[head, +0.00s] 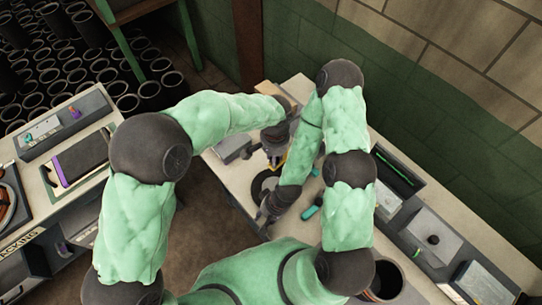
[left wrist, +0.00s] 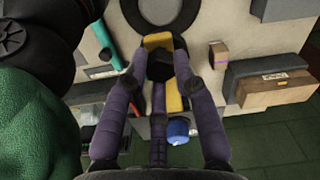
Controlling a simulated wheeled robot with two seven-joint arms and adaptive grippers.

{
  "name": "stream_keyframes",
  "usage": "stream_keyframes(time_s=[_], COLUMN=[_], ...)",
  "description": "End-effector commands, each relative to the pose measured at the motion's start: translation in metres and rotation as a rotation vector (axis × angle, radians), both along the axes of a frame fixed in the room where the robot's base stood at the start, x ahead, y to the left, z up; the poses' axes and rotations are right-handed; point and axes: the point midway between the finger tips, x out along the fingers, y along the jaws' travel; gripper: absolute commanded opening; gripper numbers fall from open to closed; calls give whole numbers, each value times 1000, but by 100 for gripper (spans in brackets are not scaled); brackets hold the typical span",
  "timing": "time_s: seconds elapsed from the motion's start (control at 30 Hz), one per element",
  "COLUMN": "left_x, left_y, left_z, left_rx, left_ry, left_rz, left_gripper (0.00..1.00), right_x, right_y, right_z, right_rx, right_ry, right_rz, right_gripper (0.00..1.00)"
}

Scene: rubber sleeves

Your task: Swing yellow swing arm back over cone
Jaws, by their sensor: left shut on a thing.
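The yellow swing arm (left wrist: 174,101) shows in the left wrist view as a yellow strip with a dark part across its middle; only a sliver of yellow (head: 282,161) shows in the head view. My left gripper (left wrist: 160,82) is shut on it, its purple fingers on either side. In the head view my left gripper (head: 275,143) is at the far part of the bench. A black ring (left wrist: 160,12) lies just beyond the swing arm. I cannot make out the cone. My right gripper (head: 272,206) is low beside the ring; its jaw opening is unclear.
A teal cylinder (head: 310,212) lies near my right gripper. A brown box (left wrist: 277,93) and a blue round item (left wrist: 178,130) are near the bench edge. Grey trays (head: 432,236) line the right side. Many black sleeves (head: 60,65) stand at upper left.

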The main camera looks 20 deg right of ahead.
Motion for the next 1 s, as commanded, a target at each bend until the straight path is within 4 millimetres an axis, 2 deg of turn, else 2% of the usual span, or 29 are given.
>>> stream_keyframes(time_s=[0.2, 0.23, 0.3, 0.73, 0.87, 1.0], left_x=[1, 1, 1, 1, 1, 1], left_y=[-4, -4, -4, -2, -2, -3], left_z=[2, 2, 2, 6, 22, 50], left_rx=[-11, -11, -11, -5, -7, -9], left_ry=[-4, -5, -4, -2, -5, -6], left_rz=[3, 3, 2, 1, 1, 1], left_gripper=[0, 30, 50, 52, 52, 52], right_x=[0, 0, 0, 0, 0, 0], right_y=[0, 0, 0, 0, 0, 0], right_z=[0, 0, 0, 0, 0, 0], right_rx=[0, 0, 0, 0, 0, 0], right_ry=[0, 0, 0, 0, 0, 0], right_rz=[0, 0, 0, 0, 0, 0], right_gripper=[38, 38, 38, 38, 38, 38])
